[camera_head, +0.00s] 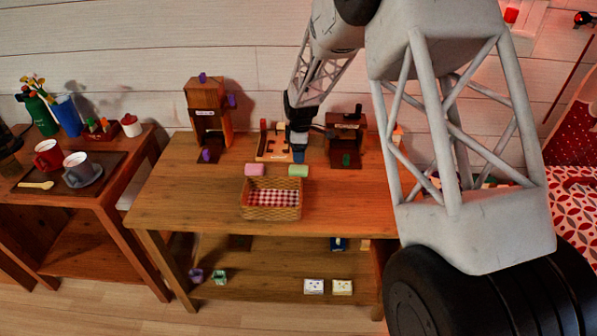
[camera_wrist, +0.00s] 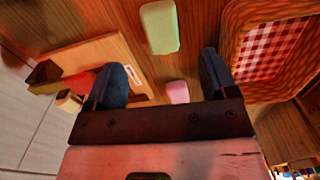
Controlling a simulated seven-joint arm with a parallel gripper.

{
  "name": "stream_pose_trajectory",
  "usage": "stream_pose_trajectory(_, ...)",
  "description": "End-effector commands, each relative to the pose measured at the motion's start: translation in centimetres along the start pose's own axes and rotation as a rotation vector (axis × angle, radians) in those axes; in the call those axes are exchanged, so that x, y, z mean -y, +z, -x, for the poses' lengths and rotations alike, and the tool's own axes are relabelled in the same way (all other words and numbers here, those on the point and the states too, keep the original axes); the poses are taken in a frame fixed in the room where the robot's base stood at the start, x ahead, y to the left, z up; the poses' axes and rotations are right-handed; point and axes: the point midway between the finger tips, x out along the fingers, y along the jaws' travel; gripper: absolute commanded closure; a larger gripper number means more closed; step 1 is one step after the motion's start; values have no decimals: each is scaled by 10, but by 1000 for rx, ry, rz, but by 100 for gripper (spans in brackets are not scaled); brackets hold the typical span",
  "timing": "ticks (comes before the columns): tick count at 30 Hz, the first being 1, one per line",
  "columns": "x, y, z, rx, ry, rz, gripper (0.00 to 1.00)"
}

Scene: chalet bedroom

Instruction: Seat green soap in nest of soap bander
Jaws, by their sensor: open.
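The green soap (camera_head: 298,170) lies on the table just behind the basket. It also shows in the wrist view (camera_wrist: 160,27), flat on the wood. My gripper (camera_head: 298,154) is above the table, behind the green soap in the head view. In the wrist view my gripper (camera_wrist: 163,75) is open with nothing held, and the green soap lies beyond its fingertips. A low wooden fixture (camera_head: 266,156) with a pale board and reddish parts stands left of the gripper; it may be the soap bander, but I cannot tell. Its nest is not clearly visible.
A pink soap (camera_head: 255,169) lies left of the green one. A wicker basket (camera_head: 271,214) with checked cloth stands in front. Wooden stands with purple pieces (camera_head: 207,110) and green pieces (camera_head: 346,140) flank the fixture. The table's left front is clear.

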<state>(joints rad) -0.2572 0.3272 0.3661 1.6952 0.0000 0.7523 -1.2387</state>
Motion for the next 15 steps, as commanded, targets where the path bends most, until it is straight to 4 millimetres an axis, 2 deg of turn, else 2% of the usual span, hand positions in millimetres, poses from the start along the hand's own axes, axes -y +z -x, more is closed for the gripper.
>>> stream_pose_trajectory(8,0,0,-22,1,-2,-1,21)
stream_pose_trajectory(15,0,0,-24,0,-1,-1,21)
